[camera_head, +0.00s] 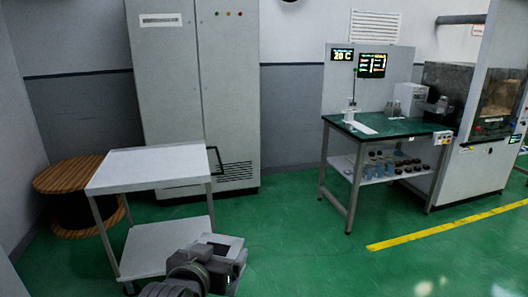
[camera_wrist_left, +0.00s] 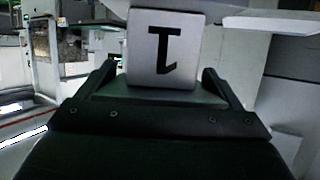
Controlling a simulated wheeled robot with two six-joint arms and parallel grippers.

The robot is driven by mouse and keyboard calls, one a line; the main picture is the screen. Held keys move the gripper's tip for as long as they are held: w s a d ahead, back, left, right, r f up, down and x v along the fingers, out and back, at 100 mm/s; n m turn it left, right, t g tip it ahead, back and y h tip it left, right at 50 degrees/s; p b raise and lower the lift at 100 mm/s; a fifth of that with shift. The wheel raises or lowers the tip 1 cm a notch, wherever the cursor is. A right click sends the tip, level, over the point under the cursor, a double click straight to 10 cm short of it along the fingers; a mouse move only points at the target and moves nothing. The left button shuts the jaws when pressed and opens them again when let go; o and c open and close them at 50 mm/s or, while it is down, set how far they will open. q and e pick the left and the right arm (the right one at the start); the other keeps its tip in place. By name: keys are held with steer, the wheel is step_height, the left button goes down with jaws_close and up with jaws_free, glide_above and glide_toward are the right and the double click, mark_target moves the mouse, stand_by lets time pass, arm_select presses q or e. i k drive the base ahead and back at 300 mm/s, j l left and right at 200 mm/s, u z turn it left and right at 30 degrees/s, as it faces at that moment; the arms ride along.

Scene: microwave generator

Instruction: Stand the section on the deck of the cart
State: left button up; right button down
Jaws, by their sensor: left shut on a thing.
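The section is a light grey metal block with a black "1" on its face. In the left wrist view the section (camera_wrist_left: 161,48) sits between the two fingers of my left gripper (camera_wrist_left: 160,82), with the figure upside down. In the head view the section (camera_head: 222,240) and my left gripper (camera_head: 210,268) are low in the middle. My left gripper is shut on it. The cart's white deck (camera_head: 150,166) is bare and lies beyond my gripper, up and to the left. The section is apart from the deck. My right gripper is not in view.
The cart has a lower shelf (camera_head: 165,245) and a dark handle at its right. A wooden cable drum (camera_head: 70,178) stands left of it, a grey cabinet (camera_head: 195,80) behind. A green-topped workbench (camera_head: 390,126) stands at the right. The green floor between is clear.

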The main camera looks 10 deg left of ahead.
mark_target(150, 163)
steer(key=i+j+u, duration=0.4)
steer(key=i+u, duration=0.25)
steer(key=i, duration=0.15)
steer(key=i+u, duration=0.3)
steer(key=i+z, duration=0.1)
steer(key=i, duration=0.65)
steer(key=i+j+z, duration=0.1)
steer(key=i, duration=0.65)
steer(key=i+j+z, duration=0.15)
steer(key=i, duration=0.15)
steer(key=i+j+z, duration=0.15)
steer(key=i, duration=0.15)
